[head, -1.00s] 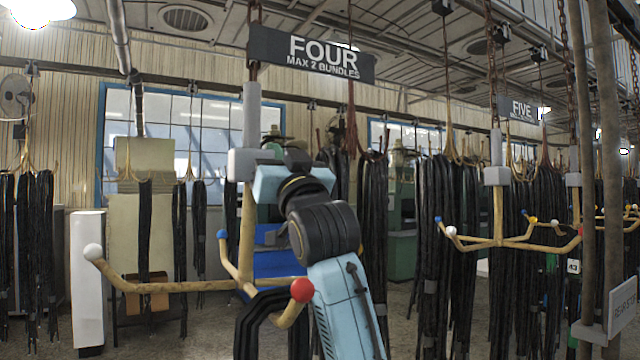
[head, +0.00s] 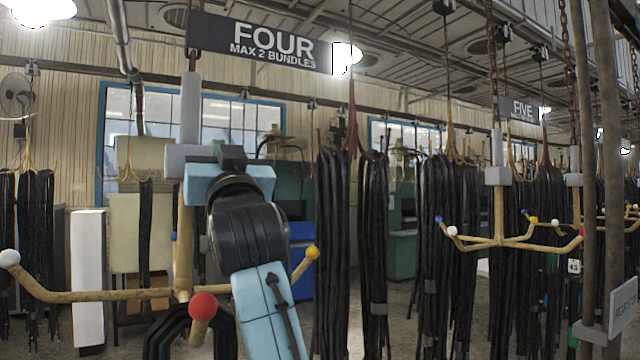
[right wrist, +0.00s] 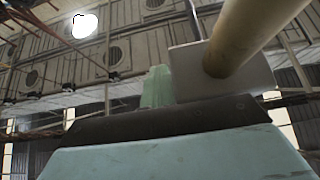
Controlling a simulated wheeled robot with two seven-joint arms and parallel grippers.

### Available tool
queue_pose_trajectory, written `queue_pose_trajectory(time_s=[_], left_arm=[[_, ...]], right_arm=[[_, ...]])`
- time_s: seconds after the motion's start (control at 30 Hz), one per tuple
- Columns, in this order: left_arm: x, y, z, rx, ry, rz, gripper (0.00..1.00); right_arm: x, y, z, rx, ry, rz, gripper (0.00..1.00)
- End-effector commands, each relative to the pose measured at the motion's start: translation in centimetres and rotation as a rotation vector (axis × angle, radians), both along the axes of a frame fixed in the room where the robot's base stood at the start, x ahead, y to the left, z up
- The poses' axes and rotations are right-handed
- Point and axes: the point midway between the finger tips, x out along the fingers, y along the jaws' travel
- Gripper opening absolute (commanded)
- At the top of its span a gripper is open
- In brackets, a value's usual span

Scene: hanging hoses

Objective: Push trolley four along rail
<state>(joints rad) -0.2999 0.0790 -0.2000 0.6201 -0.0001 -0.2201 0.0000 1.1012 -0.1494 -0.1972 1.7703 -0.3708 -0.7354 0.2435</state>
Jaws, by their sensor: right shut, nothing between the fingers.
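Trolley four hangs from the overhead rail under a dark sign (head: 265,40) reading "FOUR MAX 2 BUNDLES". It has a grey upper post (head: 190,105), a grey block and tan arms (head: 110,295) with a white ball (head: 9,259), a red ball (head: 203,306) and a yellow ball (head: 312,253). Black hose (head: 172,330) loops below its hub. My right gripper (head: 228,182) is at the grey block, partly hiding it. In the right wrist view, the shut greenish fingers (right wrist: 158,88) are beside the grey block (right wrist: 220,78); contact is unclear. My left gripper is not in view.
Trolley five, under its sign (head: 525,109), hangs to the right with tan arms (head: 498,243). Several black hose bundles (head: 333,250) hang behind. Upright poles (head: 607,150) stand at the right. A white cabinet (head: 87,278) stands at the left.

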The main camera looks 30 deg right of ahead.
Motion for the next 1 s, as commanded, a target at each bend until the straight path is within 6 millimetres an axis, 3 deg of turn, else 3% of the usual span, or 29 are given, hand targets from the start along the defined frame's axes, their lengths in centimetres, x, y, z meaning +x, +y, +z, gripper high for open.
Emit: queue_pose_trajectory(time_s=[0.37, 0.8, 1.0], left_arm=[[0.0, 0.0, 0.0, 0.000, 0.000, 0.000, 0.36], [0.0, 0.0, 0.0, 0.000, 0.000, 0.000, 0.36], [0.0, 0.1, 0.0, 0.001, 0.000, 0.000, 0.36]], right_arm=[[0.0, 3.4, 0.0, 0.000, 0.000, 0.004, 0.00], [0.0, 3.8, 0.0, -0.001, -0.001, 0.001, 0.00], [0.0, 5.3, 0.0, 0.000, 0.002, 0.003, 0.00]])
